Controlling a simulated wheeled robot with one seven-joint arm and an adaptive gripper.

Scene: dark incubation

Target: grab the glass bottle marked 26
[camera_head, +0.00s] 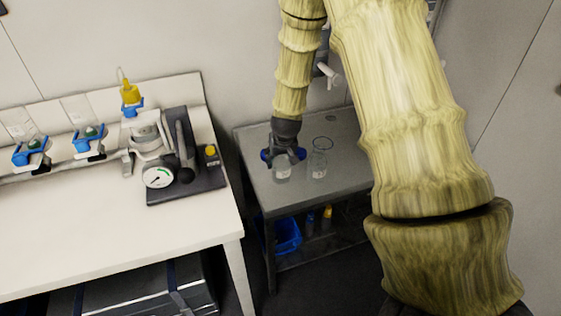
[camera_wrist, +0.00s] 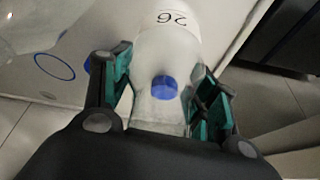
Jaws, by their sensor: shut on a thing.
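The glass bottle marked 26 (camera_wrist: 172,45) is in the wrist view, with its number upside down on a whitish body. A blue round part (camera_wrist: 164,88) shows at its middle. My gripper (camera_wrist: 160,100) has its teal-padded fingers on both sides of the bottle and is shut on it. In the head view my gripper (camera_head: 283,157) is over the grey side table, with the bottle (camera_head: 282,172) partly showing below it. I cannot tell whether the bottle touches the table.
A second clear glass bottle (camera_head: 318,163) stands just right of my gripper on the grey table (camera_head: 345,184). A white bench (camera_head: 75,235) at left holds a pump with a gauge (camera_head: 158,177) and flasks in blue holders. A blue bin (camera_head: 287,235) sits below the grey table.

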